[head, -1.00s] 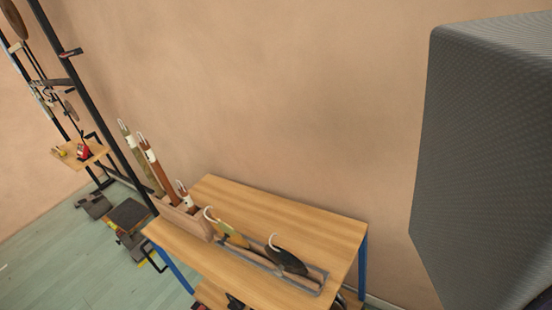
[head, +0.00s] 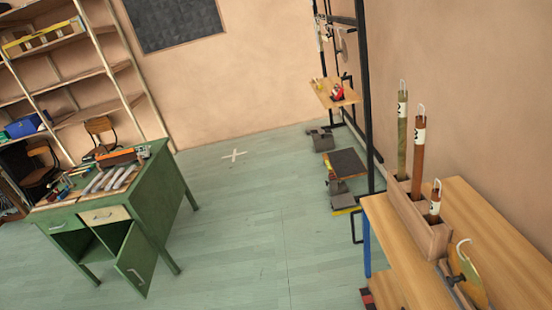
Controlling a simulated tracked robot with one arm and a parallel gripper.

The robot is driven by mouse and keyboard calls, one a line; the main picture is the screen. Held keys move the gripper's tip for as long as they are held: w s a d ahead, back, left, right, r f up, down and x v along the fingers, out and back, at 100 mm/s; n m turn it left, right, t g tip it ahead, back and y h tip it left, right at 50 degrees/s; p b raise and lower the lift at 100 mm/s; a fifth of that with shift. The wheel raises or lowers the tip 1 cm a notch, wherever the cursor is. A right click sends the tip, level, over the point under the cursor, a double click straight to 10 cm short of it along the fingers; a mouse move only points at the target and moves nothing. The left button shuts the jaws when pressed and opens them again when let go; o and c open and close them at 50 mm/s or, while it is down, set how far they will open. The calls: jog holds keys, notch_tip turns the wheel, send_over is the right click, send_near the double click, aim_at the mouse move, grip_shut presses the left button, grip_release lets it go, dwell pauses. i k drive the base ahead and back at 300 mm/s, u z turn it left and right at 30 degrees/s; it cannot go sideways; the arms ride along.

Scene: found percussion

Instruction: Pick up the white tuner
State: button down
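I cannot make out a white tuner in the head view. Small items too small to identify lie on the green desk (head: 150,196) at the left. Its top holds several grey bars (head: 108,180) and an orange-red object (head: 116,158). A small wooden shelf (head: 345,97) on the black frame carries a red item (head: 337,92) and a small yellow one. My gripper is not in view.
A wooden table (head: 490,215) stands at the right with a wooden holder (head: 420,225) of several numbered tubes. Shelves (head: 75,70) fill the back left. A low black-topped stand (head: 346,163) is by the frame. Green floor (head: 250,230) between desk and table is clear.

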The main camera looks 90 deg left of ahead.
aim_at(144, 151)
jog(key=u, duration=1)
jog(key=i, duration=0.1)
jog(key=u, duration=2.7)
jog(key=k, duration=0.85)
jog(key=u, duration=0.15)
jog(key=i, duration=0.85)
jog(key=z, duration=0.1)
